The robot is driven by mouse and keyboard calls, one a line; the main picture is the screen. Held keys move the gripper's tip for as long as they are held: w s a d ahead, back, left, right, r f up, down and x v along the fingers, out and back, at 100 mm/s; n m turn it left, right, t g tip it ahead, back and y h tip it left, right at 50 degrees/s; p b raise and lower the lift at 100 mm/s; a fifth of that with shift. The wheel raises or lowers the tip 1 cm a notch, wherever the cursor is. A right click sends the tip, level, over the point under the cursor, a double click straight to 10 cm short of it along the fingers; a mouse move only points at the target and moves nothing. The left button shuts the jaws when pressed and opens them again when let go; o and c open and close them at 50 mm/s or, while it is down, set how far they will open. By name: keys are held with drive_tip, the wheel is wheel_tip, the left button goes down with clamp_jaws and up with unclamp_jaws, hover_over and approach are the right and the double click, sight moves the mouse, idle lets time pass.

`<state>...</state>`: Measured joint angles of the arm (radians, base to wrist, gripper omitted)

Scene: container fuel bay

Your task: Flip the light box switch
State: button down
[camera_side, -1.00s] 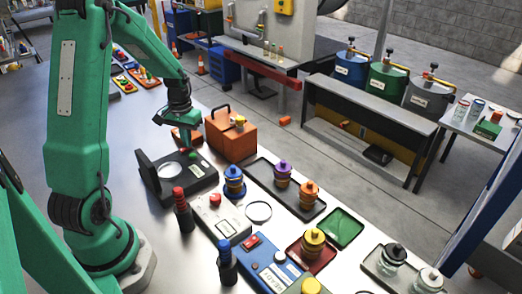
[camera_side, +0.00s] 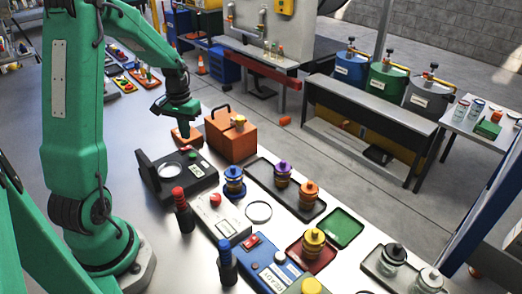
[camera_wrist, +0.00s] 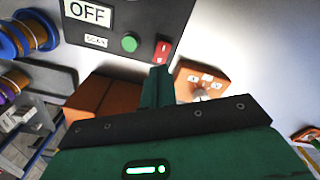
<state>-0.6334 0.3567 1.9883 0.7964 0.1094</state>
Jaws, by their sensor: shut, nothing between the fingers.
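The light box is a black unit with a raised flap and a pale round disc, and its body (camera_side: 200,182) shows near the middle of the side view. My gripper (camera_side: 178,112) is above and behind the box in the side view. In the wrist view its closed fingertips (camera_wrist: 158,72) appear just below the red switch. I cannot tell the exact gap. The gripper is shut and empty.
An orange toolbox (camera_side: 232,140) stands right of my gripper, with a small orange block (camera_side: 186,136) beneath the gripper. Coloured canisters, bottles and trays crowd the bench to the right and front. Clear bench (camera_side: 130,115) lies to the left.

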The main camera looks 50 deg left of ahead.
sight(189, 147)
drive_tip(key=shift+r, duration=1.8)
drive_tip(key=s+d+r+m+t, duration=0.2)
drive_tip(key=d+r+m, duration=0.1)
drive_tip(key=d+r, duration=0.85)
drive_tip(key=s+d+r+m+t, duration=0.1)
drive_tip(key=s+d+m+t, duration=0.2)
drive_tip(key=s+d, duration=0.5)
drive_tip(key=shift+s+d+r+t, duration=0.3)
drive_tip(key=shift+d+r, duration=0.05)
drive_tip(key=shift+d, duration=2)
